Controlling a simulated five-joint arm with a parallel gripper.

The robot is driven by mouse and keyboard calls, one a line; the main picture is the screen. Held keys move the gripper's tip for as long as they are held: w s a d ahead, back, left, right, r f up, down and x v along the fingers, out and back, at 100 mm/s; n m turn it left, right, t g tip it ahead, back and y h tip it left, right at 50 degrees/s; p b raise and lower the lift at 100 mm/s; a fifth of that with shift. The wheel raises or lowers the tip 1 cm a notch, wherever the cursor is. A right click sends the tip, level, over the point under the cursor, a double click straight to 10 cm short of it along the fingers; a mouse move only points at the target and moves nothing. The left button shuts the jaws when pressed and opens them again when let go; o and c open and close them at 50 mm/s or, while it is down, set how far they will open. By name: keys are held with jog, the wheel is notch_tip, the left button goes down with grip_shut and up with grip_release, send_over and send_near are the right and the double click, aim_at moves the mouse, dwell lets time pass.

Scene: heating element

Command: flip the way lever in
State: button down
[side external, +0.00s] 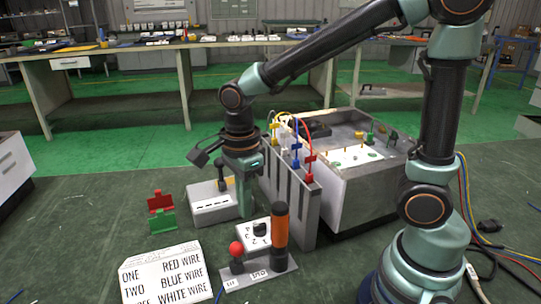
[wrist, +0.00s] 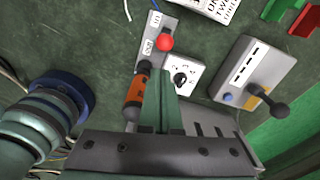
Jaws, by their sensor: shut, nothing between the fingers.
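A lever with a red ball knob (side external: 236,247) stands on a flat grey plate (side external: 232,284) at the front, with small labels that are hard to read. The red knob (wrist: 165,43) also shows in the wrist view, above my fingertips and leaning to the plate's right side. An orange upright handle (side external: 280,226) stands on the same plate; its orange grip (wrist: 133,97) is just left of my fingers. My gripper (side external: 245,214) is shut and empty, pointing down behind the plate. Its closed fingers (wrist: 160,84) are apart from the red knob; contact with the orange handle cannot be told.
A numbered dial box (side external: 259,231) sits just behind the plate. A grey slotted box with a black-knobbed lever (side external: 221,179) is left of my gripper. A slotted grey panel with coloured wires (side external: 290,195) stands to its right. A wire-order sheet (side external: 162,274) lies front left.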

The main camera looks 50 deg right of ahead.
aim_at(236, 253)
jog(key=f, duration=1)
jog(key=shift+w+d, duration=0.1)
jog(key=shift+d, duration=0.3)
